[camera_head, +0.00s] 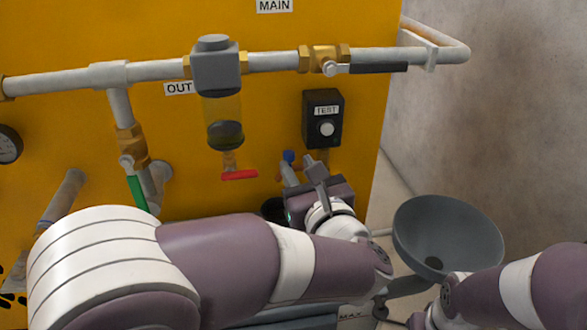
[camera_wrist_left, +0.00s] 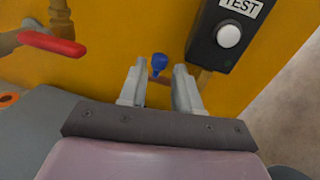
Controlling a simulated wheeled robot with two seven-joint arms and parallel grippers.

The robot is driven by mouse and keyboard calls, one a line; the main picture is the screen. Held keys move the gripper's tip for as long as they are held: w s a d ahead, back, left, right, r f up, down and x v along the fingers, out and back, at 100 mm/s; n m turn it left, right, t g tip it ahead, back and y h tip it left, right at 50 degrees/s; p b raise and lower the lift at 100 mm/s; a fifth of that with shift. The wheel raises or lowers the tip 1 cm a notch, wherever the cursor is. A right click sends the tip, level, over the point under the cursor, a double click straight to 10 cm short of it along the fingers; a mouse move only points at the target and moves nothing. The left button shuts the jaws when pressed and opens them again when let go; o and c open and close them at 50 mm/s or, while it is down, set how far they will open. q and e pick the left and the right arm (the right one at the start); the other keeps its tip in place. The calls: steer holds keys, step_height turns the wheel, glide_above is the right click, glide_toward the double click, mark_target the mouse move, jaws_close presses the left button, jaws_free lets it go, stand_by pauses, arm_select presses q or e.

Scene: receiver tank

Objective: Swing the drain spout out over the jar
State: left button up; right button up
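A small blue knob (camera_head: 288,157) sits on a short copper-brown pipe low on the yellow panel; I take this pipe to be the drain spout, but my arm hides most of it. The blue knob shows in the left wrist view (camera_wrist_left: 159,63), ahead of and between the fingers. My left gripper (camera_head: 301,168) is open, its fingers pointing at the panel and apart from each other, also in the left wrist view (camera_wrist_left: 158,78). No contact with the knob or pipe is clear. I cannot make out the jar for certain.
A sight glass with a red lever (camera_head: 239,174) hangs left of the knob. A black TEST button box (camera_head: 323,120) is above right. A grey funnel (camera_head: 447,230) stands at right, beside my right arm. A green-handled valve (camera_head: 137,193) is further left.

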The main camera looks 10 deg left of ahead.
mark_target(291, 157)
arm_select(q)
steer(key=shift+x, duration=1.7)
jaws_close()
arm_select(e)
steer(key=shift+f, duration=0.5)
steer(key=shift+s, duration=0.1)
